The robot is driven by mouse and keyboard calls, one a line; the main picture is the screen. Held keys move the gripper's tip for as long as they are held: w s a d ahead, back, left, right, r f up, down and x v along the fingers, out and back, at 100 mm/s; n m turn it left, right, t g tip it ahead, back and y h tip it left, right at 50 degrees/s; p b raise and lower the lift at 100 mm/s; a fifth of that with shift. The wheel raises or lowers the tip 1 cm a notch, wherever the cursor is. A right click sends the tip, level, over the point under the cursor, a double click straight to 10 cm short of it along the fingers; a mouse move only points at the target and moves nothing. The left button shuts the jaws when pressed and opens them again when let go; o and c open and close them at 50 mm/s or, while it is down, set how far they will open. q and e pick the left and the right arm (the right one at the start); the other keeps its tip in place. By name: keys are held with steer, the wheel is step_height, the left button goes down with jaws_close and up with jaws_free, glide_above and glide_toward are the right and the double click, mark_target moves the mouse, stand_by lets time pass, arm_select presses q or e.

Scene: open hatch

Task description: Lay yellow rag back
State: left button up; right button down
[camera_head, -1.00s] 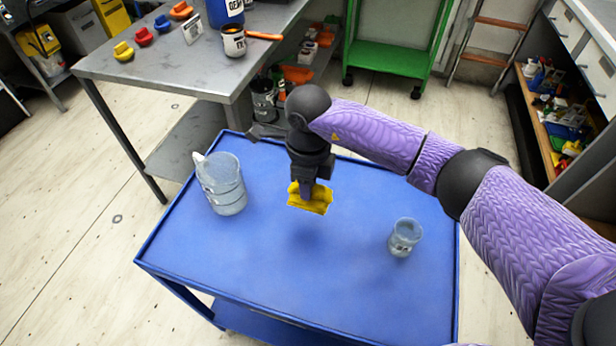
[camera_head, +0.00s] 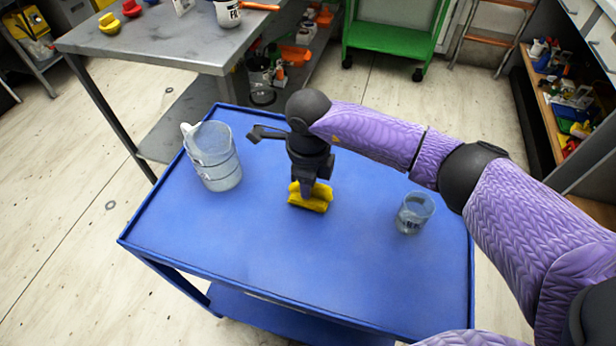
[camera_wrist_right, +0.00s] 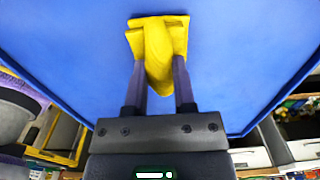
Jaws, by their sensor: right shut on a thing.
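The yellow rag (camera_head: 311,201) is at the middle of the blue cart top (camera_head: 270,262). My right gripper (camera_head: 308,186) points down from above and is shut on the rag. In the right wrist view the rag (camera_wrist_right: 157,45) is pinched into a fold between the two fingers (camera_wrist_right: 160,82), with its flat end spread against the blue surface. The rag is at or very close to the cart top; whether it bears on it fully I cannot tell. My left gripper is not in view.
A clear pitcher (camera_head: 214,160) stands at the cart's left and a small clear beaker (camera_head: 414,213) at its right. A grey metal table (camera_head: 165,42) is behind left, and a green cart (camera_head: 390,38) behind. The cart's front area is clear.

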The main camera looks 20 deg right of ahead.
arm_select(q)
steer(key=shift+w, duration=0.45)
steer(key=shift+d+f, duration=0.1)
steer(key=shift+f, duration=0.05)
arm_select(e)
steer(key=shift+f, duration=0.15)
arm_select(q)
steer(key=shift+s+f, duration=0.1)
arm_select(e)
steer(key=shift+f, duration=0.1)
steer(key=c, duration=0.8)
jaws_free()
steer(key=o, duration=0.4)
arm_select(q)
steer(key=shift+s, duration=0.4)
arm_select(e)
steer(key=shift+o, duration=0.2)
